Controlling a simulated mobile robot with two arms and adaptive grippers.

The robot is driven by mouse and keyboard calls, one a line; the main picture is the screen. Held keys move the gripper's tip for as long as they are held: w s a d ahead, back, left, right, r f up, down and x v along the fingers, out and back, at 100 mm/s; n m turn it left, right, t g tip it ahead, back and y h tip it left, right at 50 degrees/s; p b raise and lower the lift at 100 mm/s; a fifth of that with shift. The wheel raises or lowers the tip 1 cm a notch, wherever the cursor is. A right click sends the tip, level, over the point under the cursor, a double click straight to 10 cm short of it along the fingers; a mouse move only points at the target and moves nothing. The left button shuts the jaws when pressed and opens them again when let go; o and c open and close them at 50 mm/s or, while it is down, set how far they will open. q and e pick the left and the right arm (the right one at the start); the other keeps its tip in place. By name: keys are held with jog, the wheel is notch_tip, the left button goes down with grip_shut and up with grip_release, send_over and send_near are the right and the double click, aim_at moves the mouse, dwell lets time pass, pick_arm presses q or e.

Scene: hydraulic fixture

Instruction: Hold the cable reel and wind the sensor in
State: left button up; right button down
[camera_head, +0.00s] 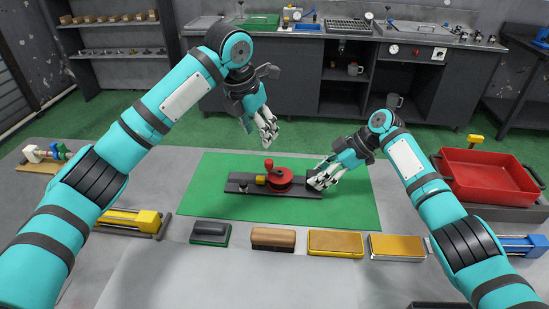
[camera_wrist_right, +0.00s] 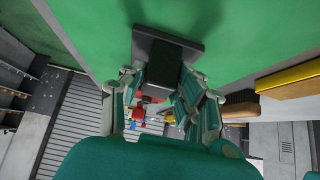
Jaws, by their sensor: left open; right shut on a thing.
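The red cable reel (camera_head: 279,180) sits on a long dark base (camera_head: 240,184) on the green mat (camera_head: 345,205); a red knob (camera_head: 269,164) stands up from it. A small yellow part (camera_head: 261,180) lies against its left side. I cannot tell which part is the sensor. My right gripper (camera_head: 314,181) is at the base's right end, shut on a dark block (camera_wrist_right: 167,57) there. In the right wrist view its fingers (camera_wrist_right: 160,105) are on either side of the block. My left gripper (camera_head: 271,137) is open and empty, above and behind the reel.
Several blocks, including a wooden-topped one (camera_head: 273,239) and a yellow-edged one (camera_head: 335,243), line the mat's front. A red tray (camera_head: 487,178) stands at the right. A yellow device (camera_head: 135,220) is at the left, beside my left arm. The mat left of the base is clear.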

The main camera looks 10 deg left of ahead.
jog(key=c, duration=0.9)
grip_release()
